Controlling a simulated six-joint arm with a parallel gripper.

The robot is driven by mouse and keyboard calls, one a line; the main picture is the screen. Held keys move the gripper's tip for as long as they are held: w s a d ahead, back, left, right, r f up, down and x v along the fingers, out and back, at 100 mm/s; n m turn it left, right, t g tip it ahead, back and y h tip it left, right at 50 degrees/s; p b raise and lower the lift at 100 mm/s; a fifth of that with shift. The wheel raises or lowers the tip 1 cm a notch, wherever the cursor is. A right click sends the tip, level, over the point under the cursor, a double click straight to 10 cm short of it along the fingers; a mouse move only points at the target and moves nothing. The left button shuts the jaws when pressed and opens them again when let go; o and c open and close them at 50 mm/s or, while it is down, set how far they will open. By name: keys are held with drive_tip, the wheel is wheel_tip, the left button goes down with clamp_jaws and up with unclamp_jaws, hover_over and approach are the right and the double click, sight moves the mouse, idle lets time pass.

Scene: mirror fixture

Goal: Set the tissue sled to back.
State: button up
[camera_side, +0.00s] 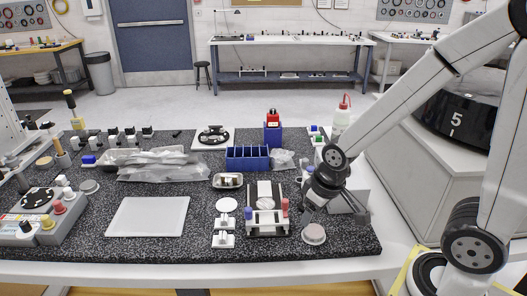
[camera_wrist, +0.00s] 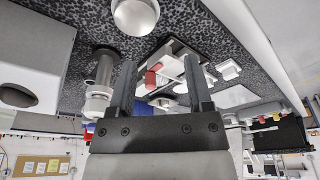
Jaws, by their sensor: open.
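What I take to be the tissue sled is a pale block (camera_side: 265,189) on a dark-railed fixture (camera_side: 254,192) with a white front bar, at the middle right of the speckled mat. In the wrist view my gripper (camera_wrist: 159,60) is open with nothing held. The fixture (camera_wrist: 172,68) shows beyond and between the fingers, partly hidden by them. The sled's exact place along its rails is hard to tell.
A round pale knob (camera_side: 313,233) stands close to my gripper, front right. Two white switch-like pieces (camera_side: 223,240) are left of the fixture. A blue divided bin (camera_side: 247,157) and a small tray (camera_side: 227,181) lie behind. A white bottle (camera_side: 340,122) stands at the back right.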

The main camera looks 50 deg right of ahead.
sight(248, 209)
drive_tip(key=w+a+r+n+g, duration=0.1)
drive_tip(key=w+a+n, duration=0.1)
drive_tip(key=w, duration=0.3)
drive_tip(key=w+a+r+n, duration=0.1)
drive_tip(key=w+n, duration=0.1)
drive_tip(key=w, duration=0.3)
drive_tip(key=w+a+n+g, duration=0.1)
drive_tip(key=w+a, duration=0.1)
drive_tip(key=w, duration=0.3)
drive_tip(key=shift+a+r+n+g, duration=0.3)
drive_tip(key=shift+a+r+n, duration=0.05)
drive_tip(key=shift+r+n, duration=0.05)
drive_tip(key=shift+f, duration=3.9)
clamp_jaws()
